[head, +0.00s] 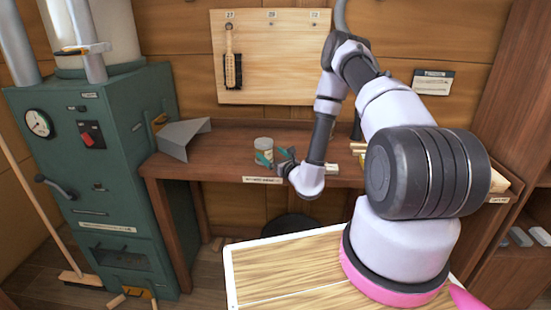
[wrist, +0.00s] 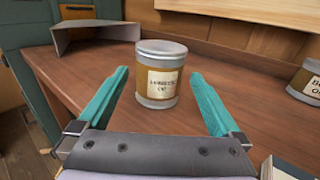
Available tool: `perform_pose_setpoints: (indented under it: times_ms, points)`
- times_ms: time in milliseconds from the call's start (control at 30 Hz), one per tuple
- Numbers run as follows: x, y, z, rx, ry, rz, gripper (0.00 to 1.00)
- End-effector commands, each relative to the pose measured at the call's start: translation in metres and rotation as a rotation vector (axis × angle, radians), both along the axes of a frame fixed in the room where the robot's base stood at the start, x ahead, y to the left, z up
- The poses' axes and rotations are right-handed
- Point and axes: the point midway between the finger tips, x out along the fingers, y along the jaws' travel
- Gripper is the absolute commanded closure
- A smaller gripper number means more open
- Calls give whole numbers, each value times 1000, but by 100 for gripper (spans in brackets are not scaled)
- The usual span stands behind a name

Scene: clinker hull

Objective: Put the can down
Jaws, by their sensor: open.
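The can (wrist: 161,76) has a brown-and-cream label and a grey lid. It stands upright on the wooden bench (wrist: 110,62). My gripper (wrist: 165,88) is open, with one teal finger on each side of the can's near side and visible gaps between the fingers and the can. In the head view the can (head: 264,147) stands near the front edge of the bench, and my gripper (head: 272,160) reaches it from the right; the fingers partly overlap its lower part there.
A second similar can (wrist: 306,82) stands to the right in the wrist view. A grey metal scoop-like piece (head: 185,138) lies on the bench's left end, beside the green machine (head: 100,165). A pegboard (head: 270,75) with a hanging brush (head: 232,68) is on the wall behind.

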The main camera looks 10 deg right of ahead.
Motion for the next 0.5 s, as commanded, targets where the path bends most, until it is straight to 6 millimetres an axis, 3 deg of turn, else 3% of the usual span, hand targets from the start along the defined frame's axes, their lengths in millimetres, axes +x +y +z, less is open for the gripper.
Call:
perform_pose_setpoints:
  times_ms: [133,367,500]
  points:
    - [-20,-7,-1,0,3,0,0]
    - [-29,-9,0,0,0,1,0]
    - [-24,2,25,1,-40,67,0]
